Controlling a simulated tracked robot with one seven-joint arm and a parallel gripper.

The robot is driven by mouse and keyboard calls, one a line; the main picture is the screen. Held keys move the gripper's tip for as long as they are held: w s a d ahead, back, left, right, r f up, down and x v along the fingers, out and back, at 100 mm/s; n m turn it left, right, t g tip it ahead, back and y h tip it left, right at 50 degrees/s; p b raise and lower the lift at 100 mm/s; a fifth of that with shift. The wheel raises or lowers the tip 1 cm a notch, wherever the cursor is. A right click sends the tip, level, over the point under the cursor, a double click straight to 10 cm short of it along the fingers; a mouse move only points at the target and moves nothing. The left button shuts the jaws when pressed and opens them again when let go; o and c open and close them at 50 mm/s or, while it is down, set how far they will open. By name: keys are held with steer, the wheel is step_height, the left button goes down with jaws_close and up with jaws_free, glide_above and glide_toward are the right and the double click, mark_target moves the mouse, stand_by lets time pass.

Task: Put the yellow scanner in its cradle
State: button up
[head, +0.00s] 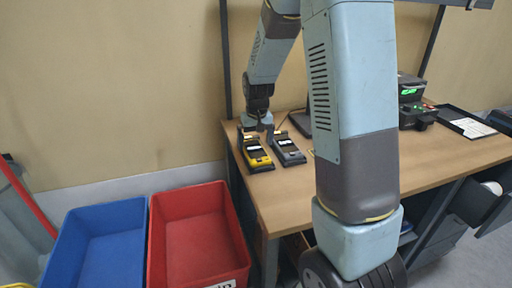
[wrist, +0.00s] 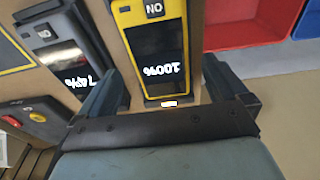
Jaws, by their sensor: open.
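The yellow scanner (head: 256,155) lies on the wooden table near its left end, with its black screen facing up. In the wrist view the yellow scanner (wrist: 158,48) shows a 100% reading, upside down. My gripper (wrist: 163,82) is open, with one finger on each side of the scanner's screen end. I cannot tell whether the fingers touch it. In the head view my gripper (head: 260,134) is small and just behind the scanner. I cannot make out the yellow scanner's cradle as a separate thing.
A grey scanner (head: 288,149) lies right of the yellow one; it also shows in the wrist view (wrist: 62,55). A red bin (head: 200,240) and a blue bin (head: 98,250) stand left of the table (head: 290,190). A device with a green display (head: 411,92) stands at the back right.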

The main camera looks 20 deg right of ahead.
mark_target(256, 152)
step_height(256, 152, up, 8)
steer(key=s, duration=0.1)
steer(key=s+r+t, duration=0.2)
steer(key=s+r, duration=0.9)
steer(key=s, duration=0.3)
steer(key=s+r+t, duration=0.2)
steer(key=s, duration=1.1)
steer(key=shift+s+d+r, duration=0.15)
steer(key=shift+s+r, duration=0.15)
stand_by(0.9)
